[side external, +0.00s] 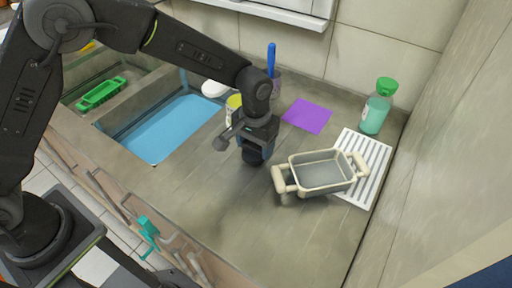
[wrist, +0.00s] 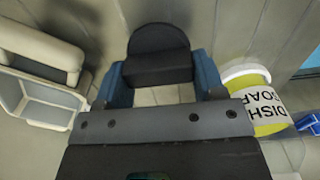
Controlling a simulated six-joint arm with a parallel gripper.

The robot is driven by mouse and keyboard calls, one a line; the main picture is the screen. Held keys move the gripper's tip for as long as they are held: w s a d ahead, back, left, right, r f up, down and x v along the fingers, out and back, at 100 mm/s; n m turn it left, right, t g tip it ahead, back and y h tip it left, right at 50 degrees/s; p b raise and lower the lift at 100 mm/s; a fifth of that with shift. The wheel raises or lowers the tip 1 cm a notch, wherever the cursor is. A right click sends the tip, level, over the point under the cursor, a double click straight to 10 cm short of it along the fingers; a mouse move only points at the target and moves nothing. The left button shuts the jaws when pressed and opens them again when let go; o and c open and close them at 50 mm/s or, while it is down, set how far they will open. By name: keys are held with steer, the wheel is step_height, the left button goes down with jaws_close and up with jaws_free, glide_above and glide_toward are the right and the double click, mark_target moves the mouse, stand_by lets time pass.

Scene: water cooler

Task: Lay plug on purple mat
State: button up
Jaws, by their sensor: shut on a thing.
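The plug (wrist: 160,48) is a black piece with a rounded top, between the blue fingers of my gripper (wrist: 162,78) in the wrist view. My gripper is shut on it. In the side view my gripper (side external: 255,153) points down over the counter, between the sink and the two-handled dish. The dark plug is hard to tell from the fingers there, and I cannot tell its exact height above the counter. The purple mat (side external: 308,116) lies flat and bare on the counter, behind and to the right of my gripper.
The cream two-handled dish (side external: 321,172) sits partly on a striped white mat (side external: 368,160). A green-capped bottle (side external: 376,108) stands behind it. The yellow dish soap tub (wrist: 247,92) is close to my gripper. A cup with a blue-handled brush (side external: 271,62) stands behind. A water-filled sink (side external: 170,128) is left.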

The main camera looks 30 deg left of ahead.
steer(key=shift+f, duration=0.75)
steer(key=o, duration=0.9)
steer(key=shift+f, duration=0.15)
steer(key=shift+o, duration=0.5)
step_height(320, 180, up, 12)
steer(key=shift+r, duration=0.2)
